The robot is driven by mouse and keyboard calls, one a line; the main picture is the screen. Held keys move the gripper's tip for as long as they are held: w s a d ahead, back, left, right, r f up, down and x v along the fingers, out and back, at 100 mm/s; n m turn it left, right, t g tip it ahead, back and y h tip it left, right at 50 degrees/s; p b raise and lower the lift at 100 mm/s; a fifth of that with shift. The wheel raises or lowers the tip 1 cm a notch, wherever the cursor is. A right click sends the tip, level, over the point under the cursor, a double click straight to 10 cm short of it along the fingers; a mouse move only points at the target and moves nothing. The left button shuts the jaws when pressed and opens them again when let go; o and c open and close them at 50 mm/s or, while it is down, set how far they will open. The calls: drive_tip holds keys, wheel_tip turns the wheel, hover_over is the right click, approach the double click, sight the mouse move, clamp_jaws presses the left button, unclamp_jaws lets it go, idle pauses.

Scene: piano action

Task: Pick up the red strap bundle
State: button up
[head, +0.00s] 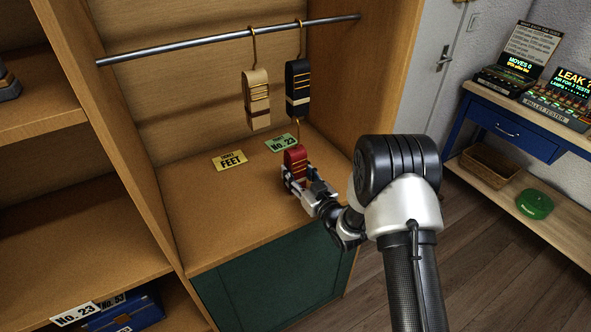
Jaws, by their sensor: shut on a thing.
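The red strap bundle (295,158) is at the right part of the wooden cabinet shelf (205,213), below the hanging black bundle. It is red with thin yellow bands, and a brass hook stands up from its top. My gripper (297,177) is shut on its lower part, coming from the front right. The gripper hides the bundle's bottom, so I cannot tell whether it touches the shelf. The hook's top is close under the black bundle; I cannot tell whether they touch.
A tan bundle (257,98) and a black bundle (298,88) hang by hooks from a metal rail (200,42). A yellow card (230,160) and a green card (281,143) lie on the shelf. The shelf's left front is clear. A side panel (350,75) stands to the right.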

drive_tip(key=c, duration=0.3)
drive_tip(key=shift+c, duration=0.2)
drive_tip(key=shift+r, duration=0.1)
